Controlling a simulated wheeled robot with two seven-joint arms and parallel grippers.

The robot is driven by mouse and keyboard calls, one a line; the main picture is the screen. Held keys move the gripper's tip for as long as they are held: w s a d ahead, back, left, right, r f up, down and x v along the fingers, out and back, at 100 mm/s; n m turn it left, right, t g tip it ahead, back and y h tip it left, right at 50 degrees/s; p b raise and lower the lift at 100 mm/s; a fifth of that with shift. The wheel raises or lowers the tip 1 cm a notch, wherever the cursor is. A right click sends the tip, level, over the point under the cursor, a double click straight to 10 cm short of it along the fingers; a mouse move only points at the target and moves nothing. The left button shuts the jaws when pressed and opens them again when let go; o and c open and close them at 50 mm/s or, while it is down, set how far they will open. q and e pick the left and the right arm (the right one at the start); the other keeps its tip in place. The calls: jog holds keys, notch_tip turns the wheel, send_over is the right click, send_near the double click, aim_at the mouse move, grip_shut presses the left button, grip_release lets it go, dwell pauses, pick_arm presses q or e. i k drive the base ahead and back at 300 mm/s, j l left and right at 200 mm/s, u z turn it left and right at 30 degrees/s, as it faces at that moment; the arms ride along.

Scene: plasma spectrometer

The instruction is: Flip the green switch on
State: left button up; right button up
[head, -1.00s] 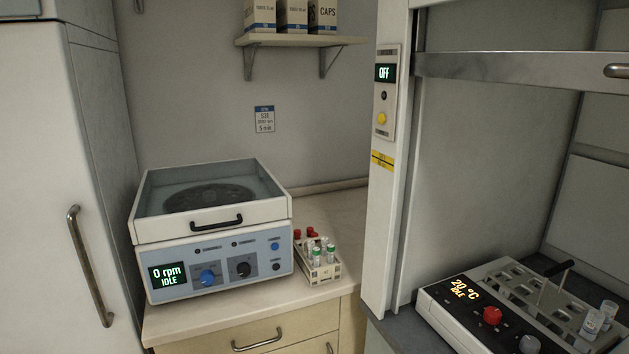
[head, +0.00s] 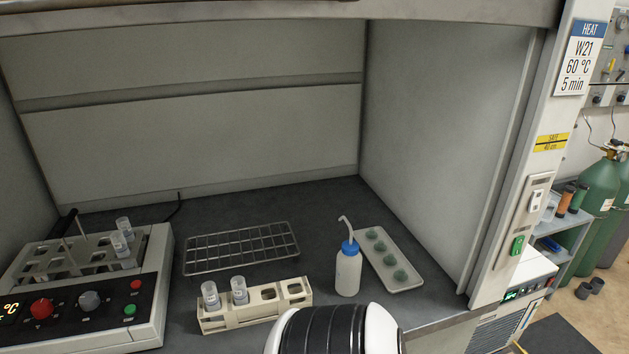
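A small green switch (head: 517,245) sits in a pale plate low on the right front post of the fume hood. Just above it on the same post is a white switch plate (head: 537,192) with a pale rocker and a dark window. The green switch's position, on or off, is too small to tell. A rounded white and black part of my arm shows at the bottom middle, well left of and below the switch. Neither of my grippers is in view.
A heating block (head: 85,290) with red, grey and green controls stands at left. A tube rack (head: 255,313), wire rack (head: 240,247), wash bottle (head: 347,270) and white tray (head: 390,260) lie inside the hood. Green gas cylinders (head: 598,190) stand beyond the post.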

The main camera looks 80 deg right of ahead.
aim_at(517, 245)
jog(key=z, duration=3.8)
